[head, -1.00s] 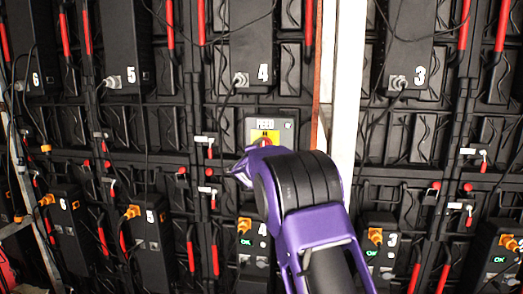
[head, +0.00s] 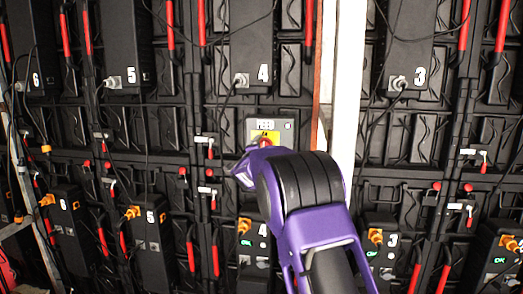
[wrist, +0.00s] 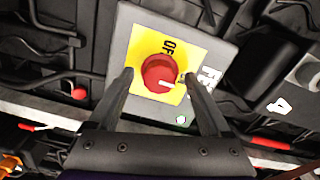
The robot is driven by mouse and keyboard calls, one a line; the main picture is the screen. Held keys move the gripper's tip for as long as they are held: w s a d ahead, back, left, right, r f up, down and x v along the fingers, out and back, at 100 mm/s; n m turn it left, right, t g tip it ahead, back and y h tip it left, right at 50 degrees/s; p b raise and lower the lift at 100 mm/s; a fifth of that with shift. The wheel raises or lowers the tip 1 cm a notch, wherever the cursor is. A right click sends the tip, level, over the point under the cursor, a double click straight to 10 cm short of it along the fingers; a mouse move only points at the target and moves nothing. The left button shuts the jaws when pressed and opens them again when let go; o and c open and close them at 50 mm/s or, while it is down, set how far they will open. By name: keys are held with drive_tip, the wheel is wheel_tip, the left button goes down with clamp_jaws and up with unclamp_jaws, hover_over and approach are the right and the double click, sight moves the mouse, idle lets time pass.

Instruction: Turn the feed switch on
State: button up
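The feed switch is a red rotary knob (wrist: 160,74) on a yellow plate (wrist: 150,48), fixed to a grey box (wrist: 130,25). In the wrist view the plate reads "OFF" above the knob, and the knob's white mark points right, toward lettering partly hidden by a finger. In the head view the box (head: 252,128) shows beyond my purple wrist, with the knob largely hidden. My gripper (wrist: 159,77) is open, its two dark fingers on either side of the knob. The right finger is very near the knob's edge; I cannot tell if it touches.
A small lit indicator (wrist: 181,119) sits on the box near the right finger. Black panel backs with cables, red handles and numbered units such as unit 4 (head: 252,50) surround the box. A white post (head: 346,90) stands right of it.

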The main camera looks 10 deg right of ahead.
drive_tip(key=v, duration=1.7)
drive_tip(key=shift+s, duration=0.2)
drive_tip(key=shift+w, duration=0.1)
drive_tip(key=x, duration=1.7)
drive_tip(key=shift+w, duration=0.15)
